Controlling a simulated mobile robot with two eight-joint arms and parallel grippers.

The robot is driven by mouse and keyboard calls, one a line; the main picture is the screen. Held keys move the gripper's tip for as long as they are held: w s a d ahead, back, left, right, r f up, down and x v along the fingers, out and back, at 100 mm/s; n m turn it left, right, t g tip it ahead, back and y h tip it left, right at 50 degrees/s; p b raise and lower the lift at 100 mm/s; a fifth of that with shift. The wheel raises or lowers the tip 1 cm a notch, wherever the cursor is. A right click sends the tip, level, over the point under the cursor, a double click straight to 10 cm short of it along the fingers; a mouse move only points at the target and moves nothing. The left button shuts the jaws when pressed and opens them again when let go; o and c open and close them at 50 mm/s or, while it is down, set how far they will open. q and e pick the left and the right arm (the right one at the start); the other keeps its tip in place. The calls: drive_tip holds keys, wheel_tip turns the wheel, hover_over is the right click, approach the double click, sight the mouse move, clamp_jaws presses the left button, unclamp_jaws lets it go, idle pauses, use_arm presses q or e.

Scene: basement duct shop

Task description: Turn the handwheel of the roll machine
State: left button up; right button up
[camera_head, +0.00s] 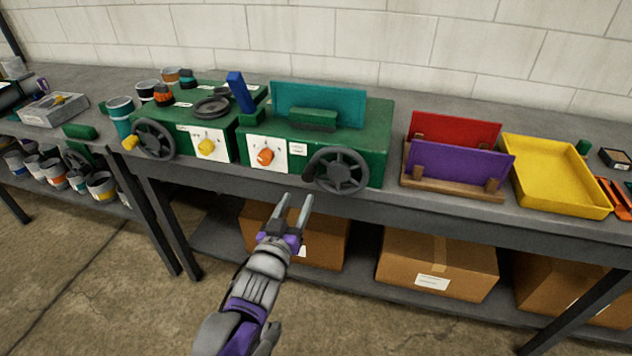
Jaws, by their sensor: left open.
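Two green machines stand side by side on the grey bench. The right machine (376,130) has a dark spoked handwheel (341,171) low on its front right, an orange knob (265,156) on a white plate, and a teal sheet (318,102) upright on top. The left machine (218,124) has a similar dark handwheel (153,139) with a yellow grip, a yellow knob and a blue lever (240,92). I cannot tell which is the roll machine. My left gripper (297,198) is open and empty, before the bench's front edge, below and left of the right machine's handwheel, apart from it. My right gripper is out of view.
Right of the machines, a wooden rack (452,185) holds red and purple sheets, beside a yellow tray (556,180). Cardboard boxes (437,262) sit on the lower shelf. Cups and tools crowd the left. The floor before the bench is clear.

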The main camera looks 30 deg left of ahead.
sight(308, 178)
use_arm(q)
drive_tip(key=b+x, duration=0.1)
drive_tip(key=x, duration=0.9)
drive_tip(key=shift+w+a, duration=0.25)
clamp_jaws()
drive_tip(key=shift+f, duration=0.1)
idle(0.9)
